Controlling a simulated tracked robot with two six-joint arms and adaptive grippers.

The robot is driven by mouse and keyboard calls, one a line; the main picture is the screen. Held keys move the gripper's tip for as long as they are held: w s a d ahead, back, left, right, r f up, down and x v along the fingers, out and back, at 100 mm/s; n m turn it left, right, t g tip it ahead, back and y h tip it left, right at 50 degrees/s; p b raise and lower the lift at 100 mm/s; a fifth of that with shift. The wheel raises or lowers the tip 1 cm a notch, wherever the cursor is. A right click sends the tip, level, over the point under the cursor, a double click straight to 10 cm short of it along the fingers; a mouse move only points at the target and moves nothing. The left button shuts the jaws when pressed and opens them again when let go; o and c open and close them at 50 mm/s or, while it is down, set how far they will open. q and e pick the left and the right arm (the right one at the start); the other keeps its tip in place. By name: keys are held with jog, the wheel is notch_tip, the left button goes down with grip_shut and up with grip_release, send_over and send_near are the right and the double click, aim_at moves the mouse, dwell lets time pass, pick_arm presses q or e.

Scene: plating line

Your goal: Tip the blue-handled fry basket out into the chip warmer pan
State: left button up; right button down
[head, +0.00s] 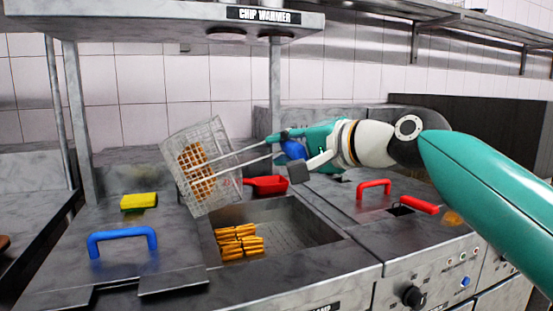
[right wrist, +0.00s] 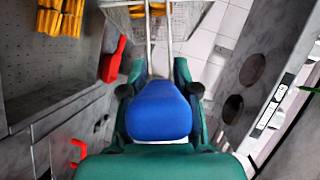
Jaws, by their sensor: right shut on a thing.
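The wire fry basket (head: 203,150) is tilted steeply on its side above the left end of the chip warmer pan (head: 305,228). Golden chips (head: 196,172) show through its mesh, and some show in the basket in the right wrist view (right wrist: 147,9). More chips (head: 238,242) lie in the pan's left part. My right gripper (head: 283,142) is shut on the basket's blue handle (head: 294,150), which fills the middle of the right wrist view (right wrist: 160,110). My left gripper is not in view.
A red scoop (head: 267,186) lies at the pan's back edge. A yellow sponge (head: 139,201) and a blue bar handle (head: 122,240) are on the left counter. Red handles (head: 373,187) stand to the right. The CHIP WARMER hood (head: 180,22) hangs overhead on posts.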

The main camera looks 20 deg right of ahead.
jog(key=shift+s+d+f+m+t+y+b, duration=0.3)
jog(key=shift+d+f+m+t+b, duration=0.8)
jog(key=shift+f+b, duration=1.5)
jog(key=shift+s+d+f+m+t+y+b, duration=0.55)
jog(key=shift+d+f+m+b, duration=1.05)
jog(key=shift+b, duration=1.95)
jog(key=shift+s+d+f+m+t+y+b, duration=0.1)
jog(key=shift+d+f+m+t+b, duration=1.05)
jog(key=shift+f+b, duration=1.5)
jog(key=shift+r+b, duration=0.35)
jog(key=shift+b, duration=0.05)
